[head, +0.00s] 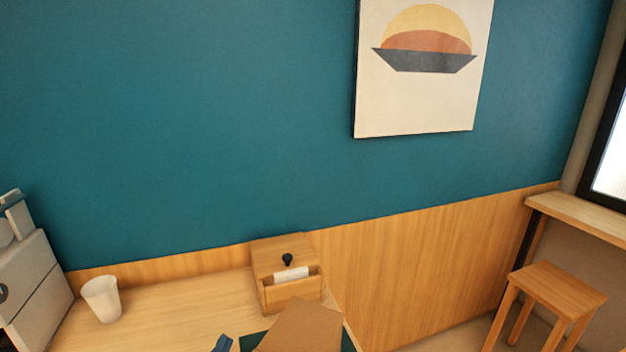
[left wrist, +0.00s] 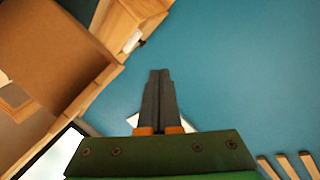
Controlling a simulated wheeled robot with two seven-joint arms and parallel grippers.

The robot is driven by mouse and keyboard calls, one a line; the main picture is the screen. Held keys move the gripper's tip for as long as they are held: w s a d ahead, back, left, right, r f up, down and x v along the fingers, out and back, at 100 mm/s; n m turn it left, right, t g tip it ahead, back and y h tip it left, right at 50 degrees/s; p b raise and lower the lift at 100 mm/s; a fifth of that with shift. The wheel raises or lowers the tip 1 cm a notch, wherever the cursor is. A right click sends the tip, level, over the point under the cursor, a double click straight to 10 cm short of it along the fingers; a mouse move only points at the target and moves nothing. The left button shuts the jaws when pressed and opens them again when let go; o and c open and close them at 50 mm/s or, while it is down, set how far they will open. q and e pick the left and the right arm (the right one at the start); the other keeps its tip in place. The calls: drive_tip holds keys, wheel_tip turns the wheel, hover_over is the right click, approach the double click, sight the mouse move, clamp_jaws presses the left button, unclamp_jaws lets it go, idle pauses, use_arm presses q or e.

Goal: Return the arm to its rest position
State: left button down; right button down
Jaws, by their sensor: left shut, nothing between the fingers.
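My left gripper (left wrist: 160,74) shows in the left wrist view with its two dark fingers pressed together. Nothing is held between them. A broad teal surface lies behind the fingers, with a brown board-like thing (left wrist: 55,55) to their upper left. My right gripper is not in view. In the head view a small blue piece (head: 223,343) shows at the bottom edge; I cannot tell what it belongs to.
The wooden counter (head: 180,319) holds a white cup (head: 102,299), a wooden box with a black knob (head: 285,268) and a brown flat-topped thing (head: 303,327). A pale machine (head: 35,285) stands at left. A wooden stool (head: 558,291) stands at right. A picture (head: 415,105) hangs on the teal wall.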

use_arm(q)
drive_tip(key=s+a+f+n+g, duration=0.1)
drive_tip(key=s+f+n+g, duration=0.5)
drive_tip(key=s+f+g, duration=0.85)
drive_tip(key=s+f+b, duration=0.2)
drive_tip(key=s+f, duration=0.1)
drive_tip(key=f, duration=0.6)
drive_tip(key=s+f+b, duration=0.2)
drive_tip(key=s+f, duration=0.1)
drive_tip(key=f, duration=0.7)
drive_tip(key=s+f+b, duration=0.3)
drive_tip(key=s+f, duration=0.1)
drive_tip(key=f, duration=0.5)
drive_tip(key=s+a+f+b, duration=0.2)
drive_tip(key=s+f+b, duration=0.1)
drive_tip(key=s+f, duration=0.7)
wheel_tip(320, 180, down, 2)
drive_tip(key=shift+s+a+f, duration=0.1)
drive_tip(key=shift+s+a, duration=0.05)
drive_tip(key=shift+s, duration=0.15)
